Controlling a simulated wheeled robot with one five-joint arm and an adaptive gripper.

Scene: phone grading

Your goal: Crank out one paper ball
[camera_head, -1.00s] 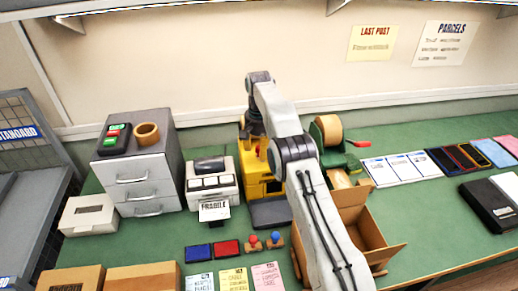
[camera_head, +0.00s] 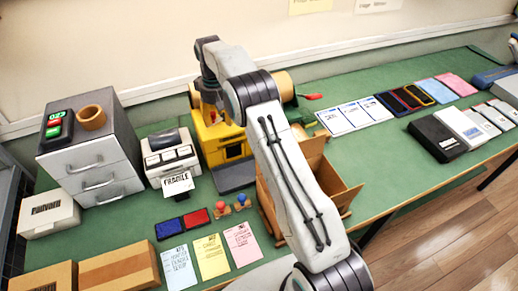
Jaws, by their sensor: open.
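The paper crank machine stands behind my arm, with a brown paper roll (camera_head: 285,85), a green body (camera_head: 299,112) and a red crank handle (camera_head: 313,97). My arm hides its left and lower parts. An open cardboard box (camera_head: 343,196) stands in front of it, partly behind my arm. No paper ball shows. My gripper (camera_head: 209,98) is small and dark, pointing down by the yellow machine, left of the crank machine and apart from the red handle. It is open, with nothing visible in it.
The yellow machine (camera_head: 216,140) and a white label printer (camera_head: 171,157) stand left of my arm. A grey drawer unit (camera_head: 97,158) is farther left. Cards, phones and a black box (camera_head: 436,139) lie right. Coloured sheets (camera_head: 211,257) lie in front. Green table (camera_head: 385,172) is bare right of the box.

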